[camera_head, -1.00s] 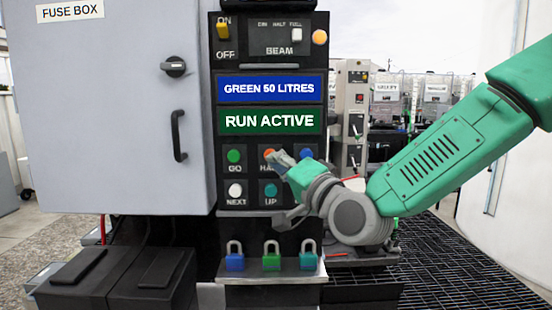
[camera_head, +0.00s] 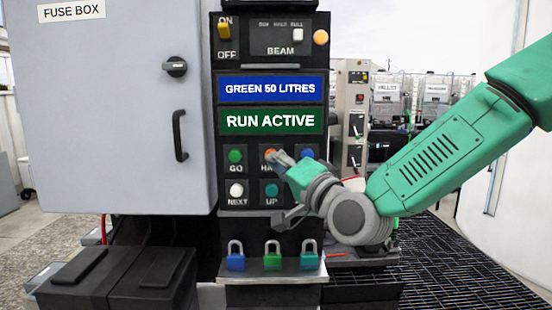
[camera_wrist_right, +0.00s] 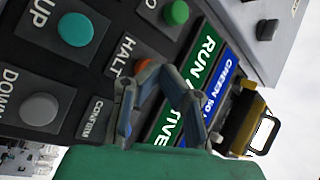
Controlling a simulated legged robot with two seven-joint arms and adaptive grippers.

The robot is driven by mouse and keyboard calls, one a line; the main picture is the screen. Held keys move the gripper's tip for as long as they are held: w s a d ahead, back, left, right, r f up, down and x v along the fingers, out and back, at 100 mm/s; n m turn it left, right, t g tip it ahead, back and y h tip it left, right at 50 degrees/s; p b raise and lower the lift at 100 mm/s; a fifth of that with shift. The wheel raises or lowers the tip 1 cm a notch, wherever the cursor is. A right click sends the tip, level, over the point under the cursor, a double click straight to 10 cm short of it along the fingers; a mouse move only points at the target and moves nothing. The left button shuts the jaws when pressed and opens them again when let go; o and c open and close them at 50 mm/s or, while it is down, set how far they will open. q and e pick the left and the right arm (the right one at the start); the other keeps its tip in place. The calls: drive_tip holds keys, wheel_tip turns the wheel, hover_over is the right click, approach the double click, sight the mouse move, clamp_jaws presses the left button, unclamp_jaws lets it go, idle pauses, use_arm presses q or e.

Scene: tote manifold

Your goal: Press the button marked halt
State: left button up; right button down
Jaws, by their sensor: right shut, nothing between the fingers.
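The halt button (camera_head: 269,153) is orange and sits in the button panel below the green display, partly covered by my right gripper. In the right wrist view the orange button (camera_wrist_right: 143,66) shows beside the HALT label, close to the fingertips. My right gripper (camera_head: 279,158) is shut and empty, its tips at the lower right of the button. In the right wrist view the gripper (camera_wrist_right: 152,76) has its fingers bent together over the panel. I cannot tell whether the tips touch the button. The green display (camera_head: 270,121) reads RUN ACTIVE. My left gripper is not in view.
A green GO button (camera_head: 235,156) is left of halt, and a blue button (camera_head: 306,154) is to its right. White NEXT (camera_head: 236,190) and teal UP (camera_head: 271,190) buttons lie below. Padlocks (camera_head: 271,262) hang beneath the panel. A grey fuse box (camera_head: 110,120) stands left.

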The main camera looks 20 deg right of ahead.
drive_tip(key=shift+w+a+r, duration=0.1)
drive_tip(key=shift+w, duration=0.25)
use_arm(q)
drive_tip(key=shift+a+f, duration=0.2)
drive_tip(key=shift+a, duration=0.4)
use_arm(e)
drive_tip(key=shift+w+a+r, duration=0.1)
drive_tip(key=shift+w+a, duration=0.2)
drive_tip(key=shift+a, duration=0.3)
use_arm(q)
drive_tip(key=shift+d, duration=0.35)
use_arm(e)
drive_tip(key=shift+w+d, duration=0.25)
drive_tip(key=shift+d, duration=0.35)
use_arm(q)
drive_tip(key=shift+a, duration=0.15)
use_arm(e)
drive_tip(key=shift+a, duration=0.25)
drive_tip(key=shift+s+a, duration=0.1)
drive_tip(key=shift+s, duration=0.05)
use_arm(q)
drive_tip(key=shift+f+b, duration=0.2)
drive_tip(key=shift+b, duration=0.15)
use_arm(e)
drive_tip(key=shift+s, duration=0.85)
